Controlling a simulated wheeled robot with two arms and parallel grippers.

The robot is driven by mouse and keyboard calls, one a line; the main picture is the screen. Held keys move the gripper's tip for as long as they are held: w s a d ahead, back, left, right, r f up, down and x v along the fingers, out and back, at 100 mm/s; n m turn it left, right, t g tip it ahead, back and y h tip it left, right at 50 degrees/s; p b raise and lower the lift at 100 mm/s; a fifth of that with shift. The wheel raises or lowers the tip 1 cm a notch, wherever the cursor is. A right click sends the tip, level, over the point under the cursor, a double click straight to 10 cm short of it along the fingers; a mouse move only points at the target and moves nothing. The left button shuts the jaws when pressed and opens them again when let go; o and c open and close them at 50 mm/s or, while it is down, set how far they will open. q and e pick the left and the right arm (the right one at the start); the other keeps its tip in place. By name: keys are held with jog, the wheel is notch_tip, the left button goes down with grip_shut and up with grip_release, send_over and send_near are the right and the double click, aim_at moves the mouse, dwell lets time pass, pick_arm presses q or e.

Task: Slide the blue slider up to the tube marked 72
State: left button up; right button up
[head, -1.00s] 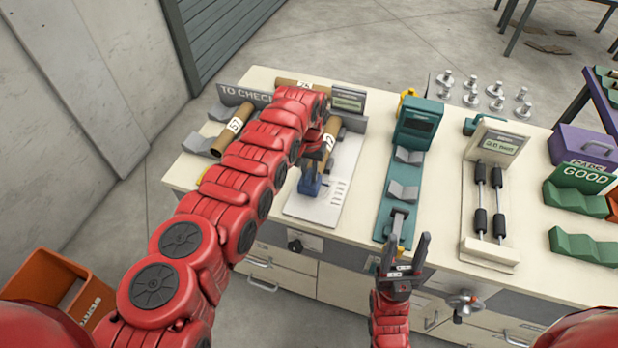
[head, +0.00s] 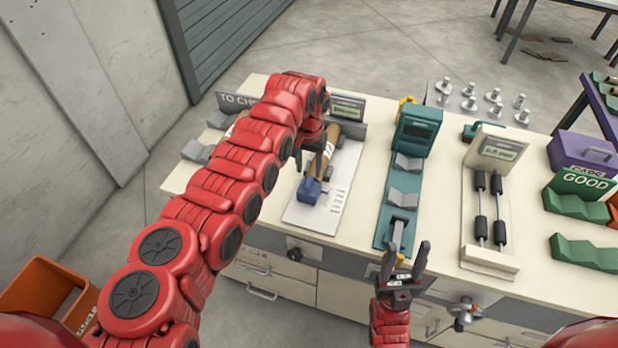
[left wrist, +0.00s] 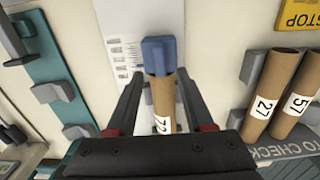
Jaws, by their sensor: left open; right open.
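The brown tube marked 72 (head: 324,163) lies on the white measuring board (head: 300,216). The blue slider (head: 309,190) is at the tube's near end on the board. In the left wrist view the slider (left wrist: 158,52) stands at the end of tube 72 (left wrist: 163,98); whether they touch, I cannot tell. My left gripper (left wrist: 158,80) is open, with its fingers on either side of the tube near the slider. In the head view my left arm hides part of the tube. My right gripper (head: 408,258) is open and empty in front of the bench.
Tubes marked 27 (left wrist: 265,95) and 57 (left wrist: 297,98) lie by the TO CHECK sign (left wrist: 287,148). A teal stand (head: 396,205) and a cream device with black rollers (head: 490,255) stand right of the board. Metal pegs stand at the back.

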aim_at(309, 180)
pick_arm(q)
notch_tip(309, 180, up, 12)
jog(key=b, duration=0.3)
dwell(0.9)
